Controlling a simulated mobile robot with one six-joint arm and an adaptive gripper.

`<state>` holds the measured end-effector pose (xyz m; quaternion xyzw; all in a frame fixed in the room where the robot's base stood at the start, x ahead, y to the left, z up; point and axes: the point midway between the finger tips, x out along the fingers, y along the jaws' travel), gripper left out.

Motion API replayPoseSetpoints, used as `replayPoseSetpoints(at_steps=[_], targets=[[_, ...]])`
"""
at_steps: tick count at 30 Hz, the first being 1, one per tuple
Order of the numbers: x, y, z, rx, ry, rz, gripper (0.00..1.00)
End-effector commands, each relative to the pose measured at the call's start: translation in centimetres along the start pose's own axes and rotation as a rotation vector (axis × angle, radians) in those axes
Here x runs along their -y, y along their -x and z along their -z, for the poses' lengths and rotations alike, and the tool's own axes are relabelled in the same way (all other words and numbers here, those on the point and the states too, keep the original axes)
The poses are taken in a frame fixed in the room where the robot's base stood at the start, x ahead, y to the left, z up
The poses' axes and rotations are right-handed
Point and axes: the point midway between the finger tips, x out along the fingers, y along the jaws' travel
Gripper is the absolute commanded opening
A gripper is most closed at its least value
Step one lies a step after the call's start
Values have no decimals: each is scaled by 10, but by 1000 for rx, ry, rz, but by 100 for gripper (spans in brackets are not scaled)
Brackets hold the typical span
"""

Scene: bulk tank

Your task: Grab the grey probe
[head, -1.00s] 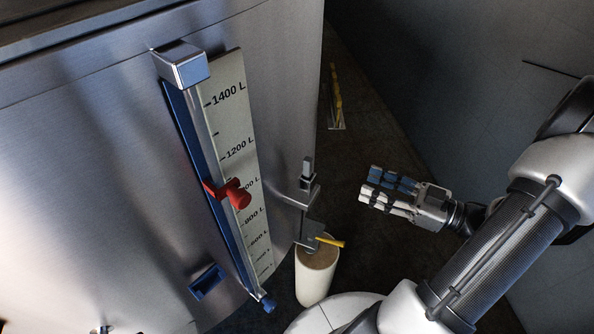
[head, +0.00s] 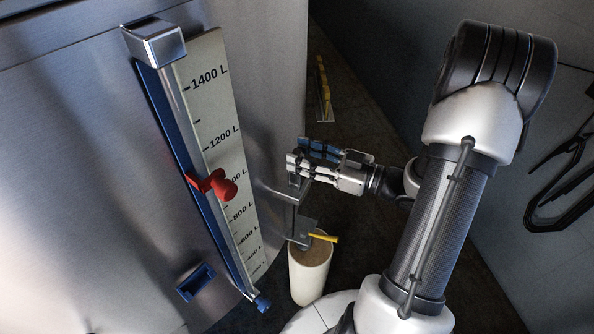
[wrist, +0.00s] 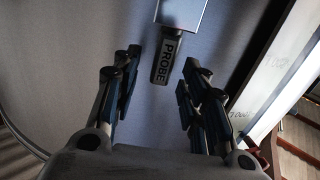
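The grey probe (wrist: 167,58) shows in the wrist view as a dark grey block with a white PROBE label. It adjoins a bright metal block (wrist: 182,12) at the top of the picture. My gripper (wrist: 162,60) is open, with one finger on each side of the label; I see gaps on both sides and no contact. In the head view my gripper (head: 294,166) is at the metal bracket (head: 283,194) on the tank's right side. There its fingers hide most or all of the probe.
The steel tank (head: 70,150) fills the left, with a level scale (head: 215,130) and a red pointer (head: 214,185). A cream bin (head: 310,275) with a yellow-handled item (head: 322,238) stands below the bracket.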

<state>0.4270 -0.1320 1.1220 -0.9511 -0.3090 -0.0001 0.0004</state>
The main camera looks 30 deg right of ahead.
Motion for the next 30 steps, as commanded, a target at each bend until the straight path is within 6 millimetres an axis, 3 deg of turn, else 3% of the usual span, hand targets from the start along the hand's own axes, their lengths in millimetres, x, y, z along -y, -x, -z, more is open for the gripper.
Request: replayPoseSetpoints(at_steps=[4, 12, 30], targets=[[0, -16, -1, 1, 1, 2, 40], [0, -19, 0, 1, 1, -1, 40], [0, -18, 0, 1, 1, -1, 0]])
